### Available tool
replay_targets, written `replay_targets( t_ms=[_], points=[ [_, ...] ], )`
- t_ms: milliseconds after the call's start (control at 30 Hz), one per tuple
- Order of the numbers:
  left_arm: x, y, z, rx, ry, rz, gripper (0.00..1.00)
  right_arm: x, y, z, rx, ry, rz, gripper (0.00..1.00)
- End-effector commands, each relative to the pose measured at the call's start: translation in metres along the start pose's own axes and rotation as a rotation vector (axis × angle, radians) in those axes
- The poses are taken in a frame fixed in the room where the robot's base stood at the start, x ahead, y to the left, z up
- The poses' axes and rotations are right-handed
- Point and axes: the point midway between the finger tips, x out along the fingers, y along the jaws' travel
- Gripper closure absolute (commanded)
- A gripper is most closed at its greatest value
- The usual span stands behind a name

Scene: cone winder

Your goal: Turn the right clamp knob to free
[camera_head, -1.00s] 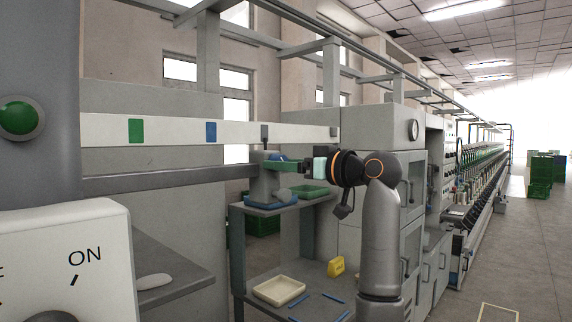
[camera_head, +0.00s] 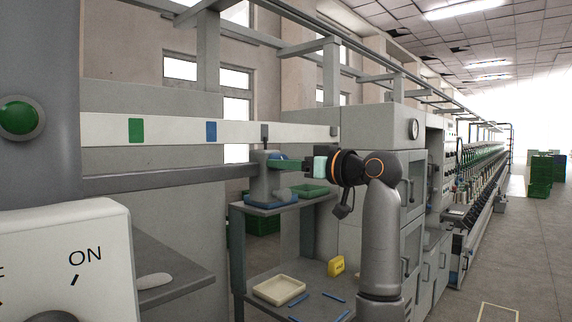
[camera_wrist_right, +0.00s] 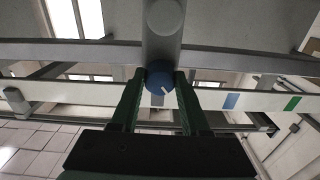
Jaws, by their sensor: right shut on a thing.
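The right clamp is a grey block (camera_head: 264,184) on the horizontal grey bar, left of my right arm in the head view. Its knob is a round blue knob (camera_wrist_right: 160,80) with a white pointer line, seen in the right wrist view. My right gripper (camera_head: 274,164) reaches the clamp from the right. Its two green fingers, also seen in the right wrist view (camera_wrist_right: 160,86), are shut on the knob, one on each side. In the head view the knob is hidden by the fingers and clamp. My left gripper is not in view.
A white rail (camera_head: 175,130) with a green and a blue patch runs above the bar. Below are a grey shelf (camera_head: 250,208) with a green tray (camera_head: 311,190), and a lower surface with a cream tray (camera_head: 279,290) and a yellow object (camera_head: 336,266). Grey cabinets stand behind my right arm.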

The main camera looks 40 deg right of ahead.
Motion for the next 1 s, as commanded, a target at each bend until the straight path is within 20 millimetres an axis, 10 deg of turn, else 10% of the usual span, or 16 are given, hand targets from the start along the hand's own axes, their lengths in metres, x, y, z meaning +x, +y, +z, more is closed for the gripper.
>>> replay_targets(
  t_ms=[1000],
  points=[
    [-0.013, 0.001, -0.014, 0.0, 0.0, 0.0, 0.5, 0.0, -0.001, -0.002, 0.848, 0.002, 0.0, 1.0]
  ],
)
